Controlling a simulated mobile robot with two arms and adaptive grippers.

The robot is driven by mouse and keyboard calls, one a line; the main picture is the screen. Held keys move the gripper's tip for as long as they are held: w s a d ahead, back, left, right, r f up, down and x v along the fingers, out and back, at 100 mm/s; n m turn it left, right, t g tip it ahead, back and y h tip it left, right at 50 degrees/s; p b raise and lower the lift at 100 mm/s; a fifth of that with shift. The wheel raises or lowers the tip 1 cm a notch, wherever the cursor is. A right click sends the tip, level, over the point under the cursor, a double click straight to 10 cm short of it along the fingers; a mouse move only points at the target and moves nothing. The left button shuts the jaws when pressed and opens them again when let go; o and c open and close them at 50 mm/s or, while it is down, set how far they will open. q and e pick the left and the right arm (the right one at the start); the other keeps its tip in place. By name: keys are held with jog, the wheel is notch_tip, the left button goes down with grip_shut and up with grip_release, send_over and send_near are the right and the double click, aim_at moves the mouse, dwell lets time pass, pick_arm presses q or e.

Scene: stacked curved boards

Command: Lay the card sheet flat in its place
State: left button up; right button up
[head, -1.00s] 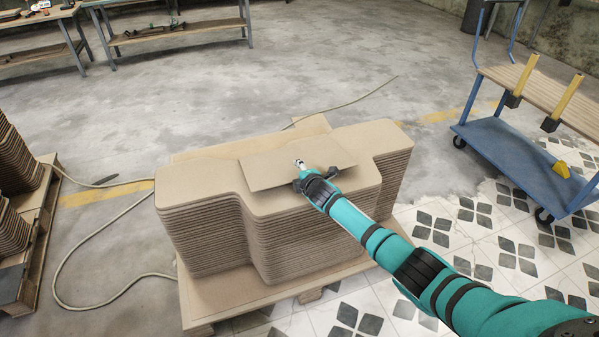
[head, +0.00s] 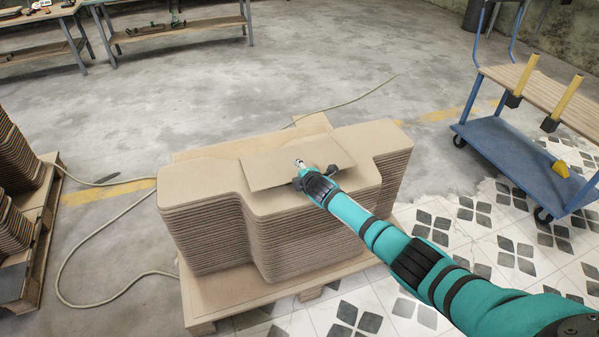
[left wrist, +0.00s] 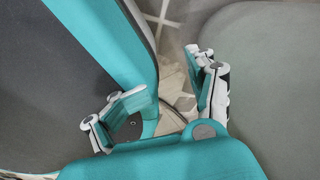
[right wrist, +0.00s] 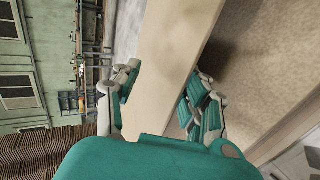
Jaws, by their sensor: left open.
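The card sheet (head: 283,158) is a thin, flat beige rectangle over the middle of the stacked curved boards (head: 200,185). Its near edge is lifted, with a shadow beneath. I cannot tell whether its far edge touches the stack. My right gripper (head: 302,168) is at the sheet's near edge, with one finger above it; its lower finger is hidden in the head view. In the right wrist view the sheet (right wrist: 172,40) runs between the fingers (right wrist: 162,85). My left gripper (left wrist: 165,88) is open and empty, and is outside the head view.
The stack stands on a wooden pallet (head: 222,312). A blue trolley (head: 515,160) is at the right, another pallet of boards (head: 18,235) at the left, and workbenches (head: 175,35) at the back. A hose (head: 80,245) lies on the floor. Open floor is behind the stack.

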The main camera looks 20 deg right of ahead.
pick_arm(q)
jog(key=shift+s+a+p, duration=0.2)
jog(key=shift+s+p, duration=0.05)
jog(key=shift+s, duration=0.5)
jog(key=shift+s+a+p, duration=0.15)
jog(key=shift+s+p, duration=0.05)
jog(key=shift+s, duration=0.55)
pick_arm(e)
jog(key=shift+d, duration=0.1)
jog(key=shift+w+r+g, duration=0.1)
jog(key=shift+g, duration=0.2)
jog(key=shift+w+r+g+p, duration=0.2)
jog(key=shift+g+p, duration=0.2)
jog(key=shift+p, duration=0.35)
jog(key=shift+w+f+g, duration=0.1)
jog(key=shift+w+g, duration=0.1)
jog(key=shift+g, duration=0.3)
pick_arm(q)
jog(key=shift+d+r+b, duration=0.2)
jog(key=shift+r+b, duration=0.1)
jog(key=shift+r, duration=0.1)
